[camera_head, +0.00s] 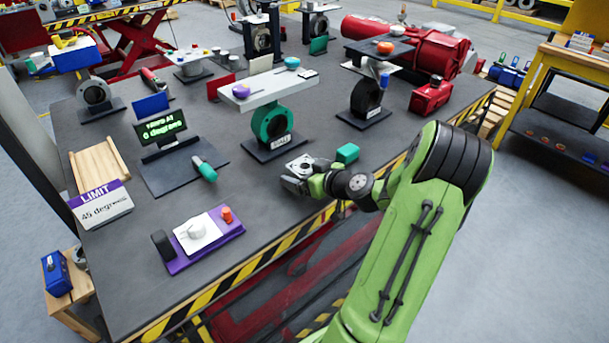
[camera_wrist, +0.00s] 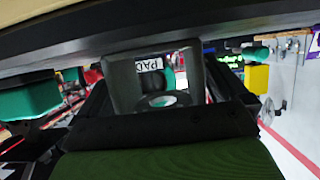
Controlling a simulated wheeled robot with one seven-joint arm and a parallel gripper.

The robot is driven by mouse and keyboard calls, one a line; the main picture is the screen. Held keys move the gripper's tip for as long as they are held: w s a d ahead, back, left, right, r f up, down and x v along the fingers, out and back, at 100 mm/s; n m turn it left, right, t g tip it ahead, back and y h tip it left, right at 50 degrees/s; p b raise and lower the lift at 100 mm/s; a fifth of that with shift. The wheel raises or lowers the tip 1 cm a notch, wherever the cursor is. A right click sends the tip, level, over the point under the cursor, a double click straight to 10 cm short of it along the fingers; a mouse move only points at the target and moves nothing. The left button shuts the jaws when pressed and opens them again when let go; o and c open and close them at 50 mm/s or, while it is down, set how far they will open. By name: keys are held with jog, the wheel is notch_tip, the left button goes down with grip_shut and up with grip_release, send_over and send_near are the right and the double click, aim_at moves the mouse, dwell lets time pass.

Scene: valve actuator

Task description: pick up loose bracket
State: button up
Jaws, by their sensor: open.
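The loose bracket (camera_head: 299,164) is a small light-grey metal piece on the dark table, in front of the green valve. In the wrist view the bracket (camera_wrist: 126,88) shows as a grey channel with two side walls and a round hole in its base. My gripper (camera_head: 303,174) is low over the table at the bracket. Its jaws are open, with the bracket between the dark fingers in the wrist view (camera_wrist: 160,102). Part of the bracket is hidden behind the gripper in the head view. I cannot tell whether a finger touches it.
The green valve (camera_head: 273,125) with a long grey plate stands behind the bracket. The striped table edge (camera_head: 262,258) runs close in front.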

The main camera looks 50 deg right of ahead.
jog(key=c, duration=1.3)
notch_tip(320, 180, up, 10)
jog(key=p, duration=0.2)
jog(key=shift+r+p, duration=0.1)
jog(key=shift+p, duration=0.3)
jog(key=shift+c, duration=0.2)
